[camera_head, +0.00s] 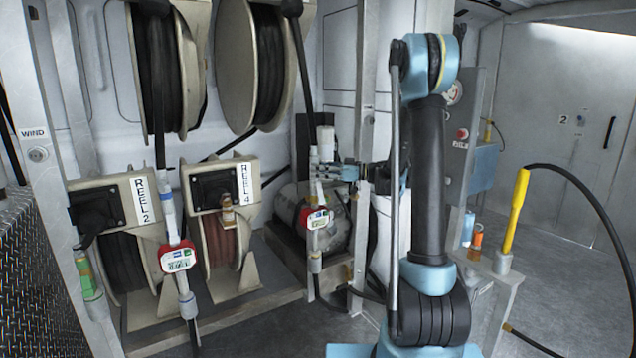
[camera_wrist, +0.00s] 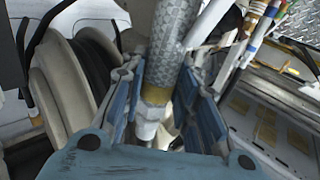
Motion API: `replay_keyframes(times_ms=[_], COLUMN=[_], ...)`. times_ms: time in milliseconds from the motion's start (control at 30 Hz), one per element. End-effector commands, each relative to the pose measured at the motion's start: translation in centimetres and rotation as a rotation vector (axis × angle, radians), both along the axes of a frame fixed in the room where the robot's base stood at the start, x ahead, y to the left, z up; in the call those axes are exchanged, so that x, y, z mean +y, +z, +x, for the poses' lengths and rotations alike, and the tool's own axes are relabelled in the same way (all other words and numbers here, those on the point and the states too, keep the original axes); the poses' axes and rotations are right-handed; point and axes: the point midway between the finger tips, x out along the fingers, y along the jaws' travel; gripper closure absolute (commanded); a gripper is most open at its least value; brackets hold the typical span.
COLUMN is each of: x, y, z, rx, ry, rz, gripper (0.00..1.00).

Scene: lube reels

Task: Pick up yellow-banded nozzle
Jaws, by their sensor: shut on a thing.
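The yellow-banded nozzle (camera_wrist: 158,88) is a grey textured tube with a yellow band and a pale end, between my fingers in the wrist view. My gripper (camera_wrist: 167,80) is shut on it, with one blue pad on each side. In the head view my gripper (camera_head: 342,172) reaches left from behind my arm to an upright nozzle (camera_head: 319,190) with a red digital meter. A black hose runs above it. The band is not clear in the head view, and my arm hides part of the wrist.
Another nozzle with a red meter (camera_head: 177,258) hangs in front of REEL 2 and REEL 4. A yellow wand (camera_head: 516,212) stands in a holder at right, beside a black hose. Reels (camera_head: 258,65) hang at upper left. Open floor lies before the far door (camera_head: 590,150).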

Motion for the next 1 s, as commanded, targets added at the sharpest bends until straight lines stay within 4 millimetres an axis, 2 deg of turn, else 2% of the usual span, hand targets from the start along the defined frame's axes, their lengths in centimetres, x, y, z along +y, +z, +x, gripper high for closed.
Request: replay_keyframes(times_ms=[300,600,667,1000], x=[0.0,0.0,0.0,-1.9], y=[3.7,5.9,6.2,6.0], z=[0.0,0.0,0.0,-2.8], rx=[0.000,0.000,0.000,0.000], ry=[0.000,0.000,0.000,-0.002], rz=[0.001,0.001,0.001,0.001], gripper=[1.00,1.00,1.00,1.00])
